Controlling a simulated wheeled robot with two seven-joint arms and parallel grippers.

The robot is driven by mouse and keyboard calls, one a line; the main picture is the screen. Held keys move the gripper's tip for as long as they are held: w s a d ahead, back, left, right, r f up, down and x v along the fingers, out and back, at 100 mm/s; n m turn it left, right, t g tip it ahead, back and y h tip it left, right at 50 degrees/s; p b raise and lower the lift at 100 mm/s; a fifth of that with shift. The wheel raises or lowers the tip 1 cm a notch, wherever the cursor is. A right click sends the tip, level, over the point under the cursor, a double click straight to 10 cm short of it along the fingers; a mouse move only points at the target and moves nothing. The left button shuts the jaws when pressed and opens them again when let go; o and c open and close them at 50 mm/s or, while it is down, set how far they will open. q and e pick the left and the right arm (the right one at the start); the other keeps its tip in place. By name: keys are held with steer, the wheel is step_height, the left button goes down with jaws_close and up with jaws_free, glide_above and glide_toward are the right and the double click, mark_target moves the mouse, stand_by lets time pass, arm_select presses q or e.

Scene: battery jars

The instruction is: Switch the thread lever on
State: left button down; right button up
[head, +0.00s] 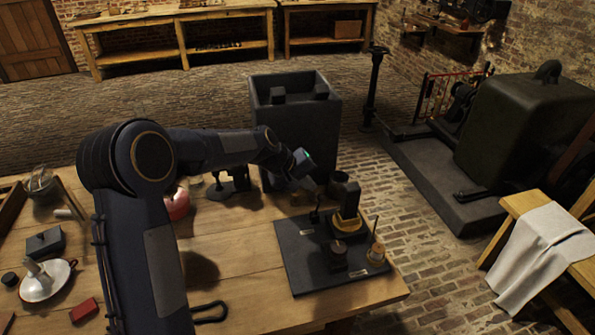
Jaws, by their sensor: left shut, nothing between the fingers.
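A dark board (295,277) with small pale labels lies near the right end of the wooden table. A small dark upright piece, which looks like the thread lever (315,214), stands near its back left edge; its exact position is too small to tell. My left arm reaches across from the left, and my left gripper (312,186) is shut and empty just above and behind the lever. I cannot tell whether it touches the lever. A black and brass device (348,205) stands right of the lever. My right gripper is not in view.
On the board, a dark round pot (338,257) and a small cup with a stick (376,254) stand in front. A tall dark open box (330,115) stands behind the table. A white dish (45,284) and a red block (84,310) lie at the left.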

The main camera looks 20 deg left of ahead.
arm_select(q)
steer(key=shift+s+d+f, duration=0.15)
steer(key=shift+d+f, duration=0.3)
